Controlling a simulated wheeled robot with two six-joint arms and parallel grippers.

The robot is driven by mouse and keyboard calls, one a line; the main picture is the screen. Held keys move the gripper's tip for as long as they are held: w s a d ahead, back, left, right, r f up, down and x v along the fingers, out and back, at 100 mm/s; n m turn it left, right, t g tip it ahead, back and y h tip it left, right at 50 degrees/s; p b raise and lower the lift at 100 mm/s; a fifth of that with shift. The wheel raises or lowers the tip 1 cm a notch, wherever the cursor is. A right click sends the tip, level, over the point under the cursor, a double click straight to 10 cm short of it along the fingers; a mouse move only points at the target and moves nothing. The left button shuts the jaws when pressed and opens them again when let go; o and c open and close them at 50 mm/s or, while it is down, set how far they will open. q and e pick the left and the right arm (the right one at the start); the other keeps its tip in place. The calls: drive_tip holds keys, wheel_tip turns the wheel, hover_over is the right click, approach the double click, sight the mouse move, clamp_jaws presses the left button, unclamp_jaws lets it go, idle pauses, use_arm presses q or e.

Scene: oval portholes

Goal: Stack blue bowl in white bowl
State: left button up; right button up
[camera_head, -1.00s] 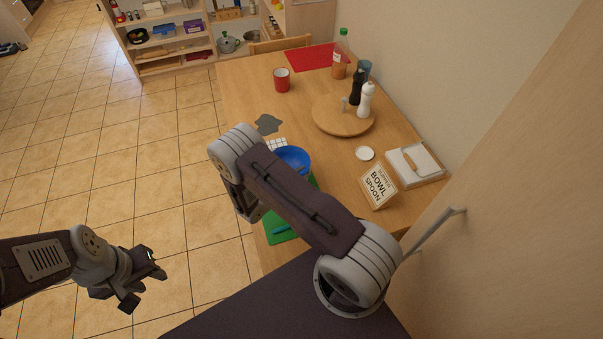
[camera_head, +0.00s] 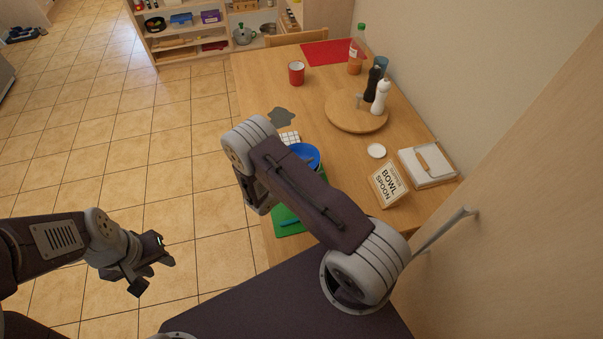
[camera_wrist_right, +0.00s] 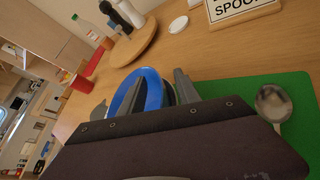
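The blue bowl (camera_head: 307,153) is on the near part of the wooden table, partly hidden behind my right arm in the head view. In the right wrist view the blue bowl (camera_wrist_right: 143,83) shows between the two spread fingers of my right gripper (camera_wrist_right: 142,97); whether either finger touches it I cannot tell. The right gripper's fingers are hidden in the head view. I cannot make out a white bowl for certain; a small white round dish (camera_head: 376,151) lies right of the blue bowl. My left gripper (camera_head: 154,275) is open and empty over the floor, left of the table.
A green mat (camera_head: 288,222) lies at the near table edge, with a spoon (camera_wrist_right: 273,103) on it. A sign (camera_head: 387,186), a round board (camera_head: 345,122) with shakers, a bottle (camera_head: 357,50) and a red cup (camera_head: 296,73) stand on the table. A wall is at the right.

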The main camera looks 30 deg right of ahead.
drive_tip(key=shift+b+v, duration=0.5)
drive_tip(key=shift+v, duration=0.25)
drive_tip(key=b+v, duration=0.1)
drive_tip(key=v, duration=0.9)
drive_tip(key=s+d+r+m+g+y, duration=0.1)
drive_tip(key=s+r+m+g+y, duration=0.3)
drive_tip(key=s+m+g+y, duration=0.5)
use_arm(q)
drive_tip(key=shift+f, duration=0.7)
use_arm(e)
drive_tip(key=s+a+r+m+t+y, duration=0.2)
drive_tip(key=a+r+m+t+y, duration=0.1)
drive_tip(key=m, duration=0.5)
drive_tip(key=shift+a+r+t+y, duration=0.45)
drive_tip(key=shift+r+t, duration=0.25)
drive_tip(key=shift+t, duration=0.5)
